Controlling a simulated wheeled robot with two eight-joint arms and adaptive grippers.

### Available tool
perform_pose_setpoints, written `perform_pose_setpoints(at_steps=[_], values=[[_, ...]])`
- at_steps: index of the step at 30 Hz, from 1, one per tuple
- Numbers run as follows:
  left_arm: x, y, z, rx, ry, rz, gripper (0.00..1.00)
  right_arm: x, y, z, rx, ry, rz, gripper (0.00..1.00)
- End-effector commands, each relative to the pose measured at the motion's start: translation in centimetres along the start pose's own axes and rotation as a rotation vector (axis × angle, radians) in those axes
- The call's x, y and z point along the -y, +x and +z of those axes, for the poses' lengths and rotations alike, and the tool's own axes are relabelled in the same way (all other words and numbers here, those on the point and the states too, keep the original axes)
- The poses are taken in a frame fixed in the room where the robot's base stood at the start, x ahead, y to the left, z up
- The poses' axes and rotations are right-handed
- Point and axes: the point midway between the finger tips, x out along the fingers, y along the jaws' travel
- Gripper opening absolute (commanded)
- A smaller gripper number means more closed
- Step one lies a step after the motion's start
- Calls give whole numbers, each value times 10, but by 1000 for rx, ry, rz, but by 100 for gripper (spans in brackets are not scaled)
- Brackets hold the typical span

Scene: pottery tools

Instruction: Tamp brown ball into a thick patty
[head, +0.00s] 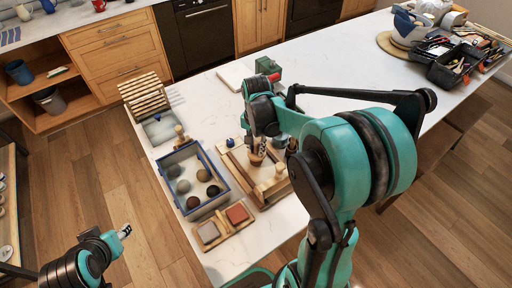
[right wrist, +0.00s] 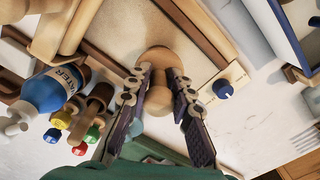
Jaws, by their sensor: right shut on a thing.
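My right gripper (head: 258,146) is shut on a pale wooden tamper. In the right wrist view the tamper (right wrist: 158,98) stands between the two fingers (right wrist: 161,92), its wide round head pointing away from me toward a wood-framed work board (right wrist: 110,50). I cannot tell whether it touches anything there. In the head view a blue-rimmed tray (head: 222,181) holds several balls; a dark brown ball (head: 193,203) lies near its front. Whatever is under the tamper is hidden. My left gripper (head: 124,231) is at the lower left, away from the counter; its jaws are too small to read.
A water bottle (right wrist: 48,90) and small coloured-cap bottles stand beside the board. A slatted wooden rack (head: 144,95) is behind the tray.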

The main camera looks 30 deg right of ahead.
Motion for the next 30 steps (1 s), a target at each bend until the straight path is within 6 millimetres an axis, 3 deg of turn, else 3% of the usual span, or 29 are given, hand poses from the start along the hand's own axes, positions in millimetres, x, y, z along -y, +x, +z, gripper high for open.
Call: perform_pose_setpoints(at_steps=[4, 30], values=[[0, -6, -5, 0, 0, 0, 40, 0, -10, 0, 0, 0, 0, 0], [0, 2, 1, 0, 0, 0, 40, 0, 2, 0, 0, 0, 0, 0]])
